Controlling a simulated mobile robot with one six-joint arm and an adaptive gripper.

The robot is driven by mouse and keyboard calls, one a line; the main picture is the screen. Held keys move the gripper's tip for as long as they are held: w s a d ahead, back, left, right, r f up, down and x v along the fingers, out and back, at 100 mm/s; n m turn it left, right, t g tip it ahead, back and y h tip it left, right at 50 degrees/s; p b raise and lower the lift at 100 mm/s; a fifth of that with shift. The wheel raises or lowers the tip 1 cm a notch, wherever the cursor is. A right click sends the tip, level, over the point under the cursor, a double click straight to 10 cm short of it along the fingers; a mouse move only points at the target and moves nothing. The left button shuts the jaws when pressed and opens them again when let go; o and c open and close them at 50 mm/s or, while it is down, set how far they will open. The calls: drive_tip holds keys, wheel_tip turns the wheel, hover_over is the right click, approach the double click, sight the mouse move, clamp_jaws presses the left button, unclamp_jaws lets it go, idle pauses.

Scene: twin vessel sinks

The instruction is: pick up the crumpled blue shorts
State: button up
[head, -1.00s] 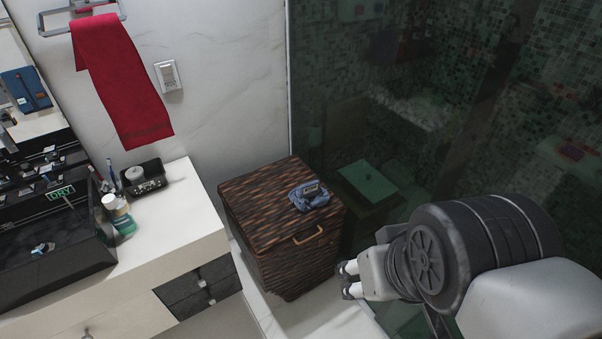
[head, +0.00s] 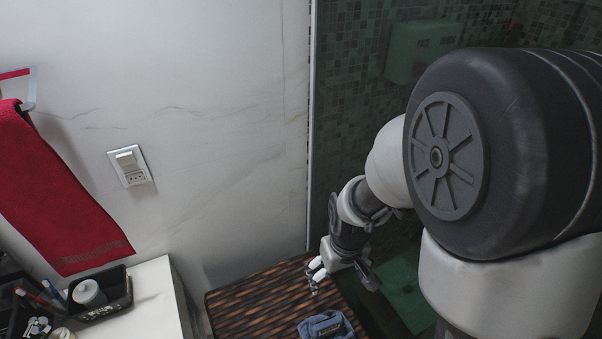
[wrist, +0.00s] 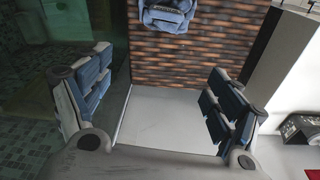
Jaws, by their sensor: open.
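The crumpled blue shorts (head: 326,326) lie on top of the brown woven hamper (head: 252,299), cut off by the bottom edge of the head view. In the wrist view the shorts (wrist: 166,14) show at the top edge, on the brown slatted surface (wrist: 190,50), beyond my fingertips. My gripper (head: 340,276) is above the hamper's far right part in the head view.
A white counter (head: 150,290) with a black tray (head: 100,296) stands left of the hamper. A red towel (head: 55,190) hangs on the marble wall. A dark glass panel (head: 350,130) stands behind my arm, right of the hamper.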

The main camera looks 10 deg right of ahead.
sight(328, 323)
drive_tip(key=shift+o, duration=1.2)
drive_tip(key=shift+n+g, duration=0.3)
drive_tip(key=shift+g, duration=0.4)
drive_tip(key=f+b, duration=0.1)
drive_tip(key=f, duration=0.7)
drive_tip(key=f+b, duration=0.1)
drive_tip(key=f, duration=0.7)
drive_tip(key=s+f+b, duration=0.1)
drive_tip(key=f, duration=0.7)
drive_tip(key=shift+f+b, duration=0.1)
drive_tip(key=shift+b, duration=0.25)
drive_tip(key=f+b, duration=0.1)
drive_tip(key=f, duration=0.1)
drive_tip(key=f+b, duration=0.1)
drive_tip(key=f, duration=0.1)
drive_tip(key=w+f+b, duration=0.1)
drive_tip(key=f, duration=0.1)
drive_tip(key=shift+a+f, duration=0.15)
drive_tip(key=shift+f, duration=0.15)
drive_tip(key=shift+r, duration=0.1)
drive_tip(key=shift+c, duration=0.2)
drive_tip(key=c, duration=1.3)
drive_tip(key=shift+o, duration=0.2)
